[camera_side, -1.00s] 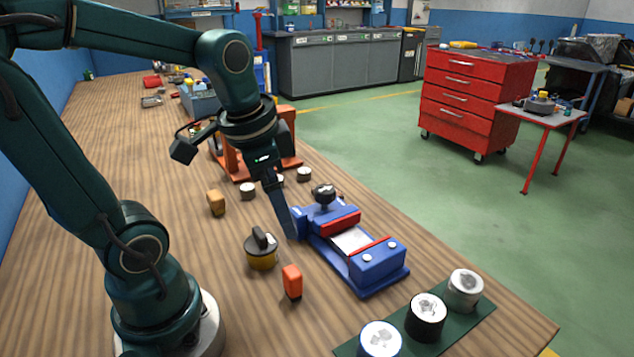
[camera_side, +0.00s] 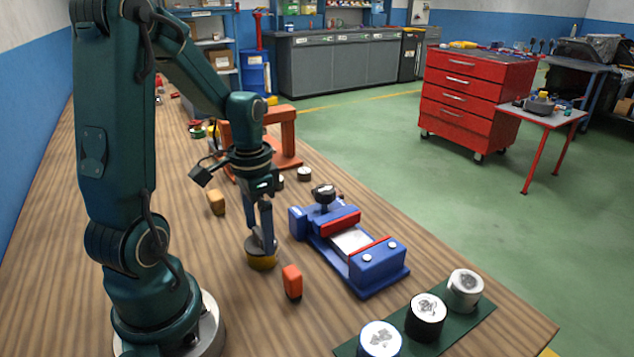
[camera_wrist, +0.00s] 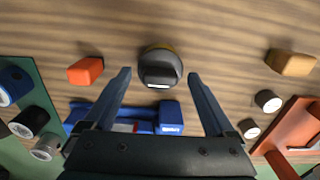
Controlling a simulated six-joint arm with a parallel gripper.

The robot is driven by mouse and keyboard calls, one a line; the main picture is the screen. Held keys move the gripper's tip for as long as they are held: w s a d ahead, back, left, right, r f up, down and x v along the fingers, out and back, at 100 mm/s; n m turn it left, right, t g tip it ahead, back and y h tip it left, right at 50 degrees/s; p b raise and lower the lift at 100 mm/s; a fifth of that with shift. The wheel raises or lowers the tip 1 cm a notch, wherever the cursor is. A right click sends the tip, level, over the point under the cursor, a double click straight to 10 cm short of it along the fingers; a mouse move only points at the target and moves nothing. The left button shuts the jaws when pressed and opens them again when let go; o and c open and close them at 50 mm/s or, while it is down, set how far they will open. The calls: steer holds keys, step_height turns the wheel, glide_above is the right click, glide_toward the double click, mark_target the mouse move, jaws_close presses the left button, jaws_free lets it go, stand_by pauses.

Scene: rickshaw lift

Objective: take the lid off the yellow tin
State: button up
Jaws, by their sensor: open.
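The yellow tin (camera_side: 262,264) stands on the wooden bench, left of the blue vise. Its dark lid with a raised bar-shaped grip (camera_wrist: 160,70) is on it in the wrist view, and only a sliver of yellow shows behind the lid. In the wrist view my gripper (camera_wrist: 158,75) is open, with one fingertip on each side of the lid grip and a gap on both sides. I cannot tell the exact height between fingertips and lid.
A blue vise (camera_side: 376,268) stands right of the tin. An orange block (camera_side: 292,282) is close in front, and a tan block (camera_side: 216,202) lies behind. Several cans (camera_side: 465,290) stand on a green mat at front right. An orange frame (camera_side: 288,140) stands behind.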

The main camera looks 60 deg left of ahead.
steer(key=shift+f, duration=0.1)
steer(key=c, duration=1.4)
